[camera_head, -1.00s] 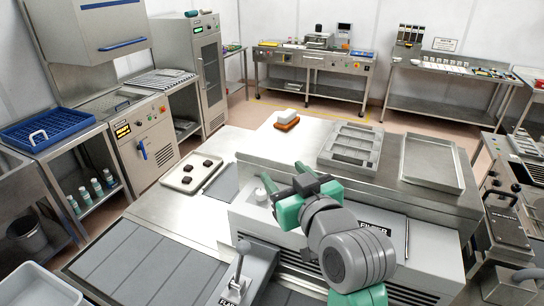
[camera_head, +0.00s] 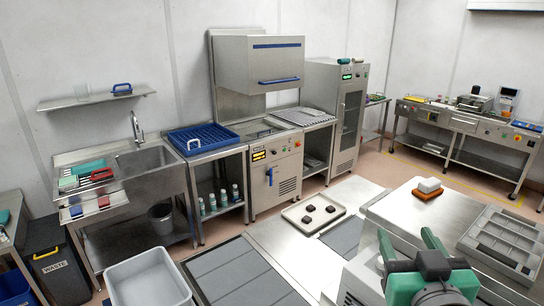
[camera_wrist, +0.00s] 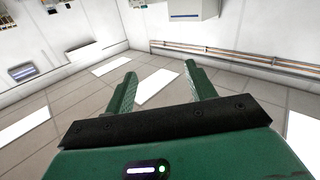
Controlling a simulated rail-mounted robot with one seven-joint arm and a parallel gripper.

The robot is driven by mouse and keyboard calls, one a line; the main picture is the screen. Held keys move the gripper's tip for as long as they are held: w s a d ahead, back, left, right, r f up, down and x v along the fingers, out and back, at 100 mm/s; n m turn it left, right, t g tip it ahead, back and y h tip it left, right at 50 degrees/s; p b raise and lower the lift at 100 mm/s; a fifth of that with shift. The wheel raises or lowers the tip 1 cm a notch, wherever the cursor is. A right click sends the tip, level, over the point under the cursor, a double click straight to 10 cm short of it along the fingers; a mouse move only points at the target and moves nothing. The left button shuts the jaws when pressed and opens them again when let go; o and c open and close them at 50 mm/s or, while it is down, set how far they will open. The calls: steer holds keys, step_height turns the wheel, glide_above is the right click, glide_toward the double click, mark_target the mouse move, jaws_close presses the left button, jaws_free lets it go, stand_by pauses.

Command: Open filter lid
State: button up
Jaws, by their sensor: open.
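My gripper (camera_head: 407,236) is at the lower right of the head view, above the front of the steel-topped machine. Its green fingers are apart and point upward. They also show in the wrist view (camera_wrist: 160,78), spread with nothing between them. The wrist camera faces ceiling tiles and bright light panels. The filter lid cannot be seen in either current view; the part of the machine with the FILTER label lies outside the frame or behind my arm. Only the pale left end of the machine body (camera_head: 358,283) shows.
A beige tray with dark pieces (camera_head: 290,213) lies left of the machine. A grey bin (camera_head: 150,280), a sink (camera_head: 150,165) and a blue rack (camera_head: 200,138) are farther left.

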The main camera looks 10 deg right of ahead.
steer(key=a+r+n+t+y+p, duration=0.1)
steer(key=a+r+t+y+p, duration=0.2)
steer(key=a+r, duration=1)
steer(key=s+a+r+t+y+p, duration=0.1)
steer(key=s+a+r+t+p, duration=0.1)
steer(key=s+a+r, duration=0.3)
steer(key=s+a+r+n+t+y+p, duration=0.1)
steer(key=s+a+r, duration=0.4)
steer(key=a, duration=0.7)
steer(key=shift+r+n+t+y+p, duration=0.35)
steer(key=shift+r+t+y, duration=0.2)
steer(key=shift+t, duration=0.35)
